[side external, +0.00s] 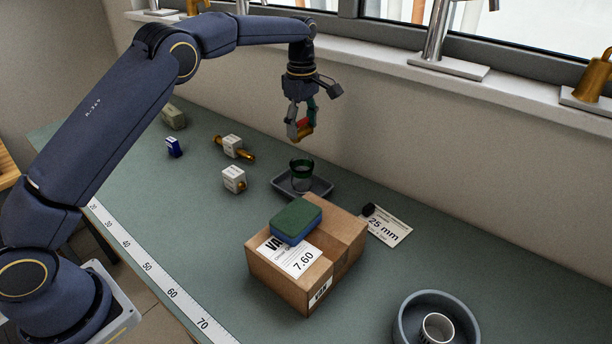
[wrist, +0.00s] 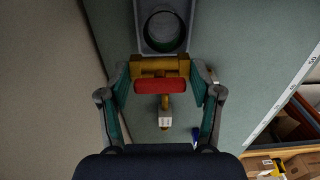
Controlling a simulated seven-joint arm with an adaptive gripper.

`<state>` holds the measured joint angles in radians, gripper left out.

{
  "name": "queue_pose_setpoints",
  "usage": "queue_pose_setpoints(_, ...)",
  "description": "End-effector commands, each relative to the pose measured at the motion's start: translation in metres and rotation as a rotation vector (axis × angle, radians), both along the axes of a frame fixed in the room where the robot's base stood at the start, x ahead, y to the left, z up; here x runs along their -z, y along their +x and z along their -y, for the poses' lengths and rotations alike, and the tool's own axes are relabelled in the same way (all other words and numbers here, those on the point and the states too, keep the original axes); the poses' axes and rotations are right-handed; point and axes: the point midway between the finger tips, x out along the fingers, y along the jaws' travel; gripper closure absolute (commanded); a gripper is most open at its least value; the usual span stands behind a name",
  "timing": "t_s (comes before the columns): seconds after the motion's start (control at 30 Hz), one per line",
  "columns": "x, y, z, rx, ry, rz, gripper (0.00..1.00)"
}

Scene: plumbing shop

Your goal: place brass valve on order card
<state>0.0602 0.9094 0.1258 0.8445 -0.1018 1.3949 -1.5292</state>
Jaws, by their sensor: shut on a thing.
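My gripper (side external: 302,124) is shut on the brass valve (side external: 304,133) and holds it high above the bench. In the wrist view the brass valve (wrist: 160,66), with its red handle (wrist: 160,87), spans the gap between my gripper's fingertips (wrist: 160,75). A white card marked "25 mm" (side external: 390,228), seemingly the order card, lies on the bench behind the cardboard box, to the right of my gripper. The card does not show in the wrist view.
The cardboard box (side external: 338,246) carries a green-and-blue sponge (side external: 297,219). White-tagged brass fittings (side external: 232,145) lie left. A grey bowl (side external: 404,322) holds a cup (side external: 437,328) in front. A wall runs along the back.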

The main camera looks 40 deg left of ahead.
Motion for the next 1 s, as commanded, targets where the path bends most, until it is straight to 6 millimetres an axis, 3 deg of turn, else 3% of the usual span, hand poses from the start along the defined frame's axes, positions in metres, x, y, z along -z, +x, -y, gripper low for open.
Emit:
queue_pose_setpoints(0.03,0.005,0.006,0.032,0.062,0.0,0.0,0.77)
queue_pose_setpoints(0.2,0.024,0.009,0.125,0.227,0.0,-0.001,0.77)
queue_pose_setpoints(0.3,0.037,0.002,0.166,0.297,0.0,0.0,0.77)
queue_pose_setpoints(0.4,0.049,-0.009,0.192,0.344,0.0,-0.001,0.77)
queue_pose_setpoints(0.6,0.066,-0.019,0.215,0.386,0.0,0.0,0.77)
queue_pose_setpoints(0.8,0.105,-0.019,0.215,0.387,0.001,0.0,0.77)
queue_pose_setpoints(1.0,0.124,-0.019,0.215,0.386,0.0,0.001,0.77)
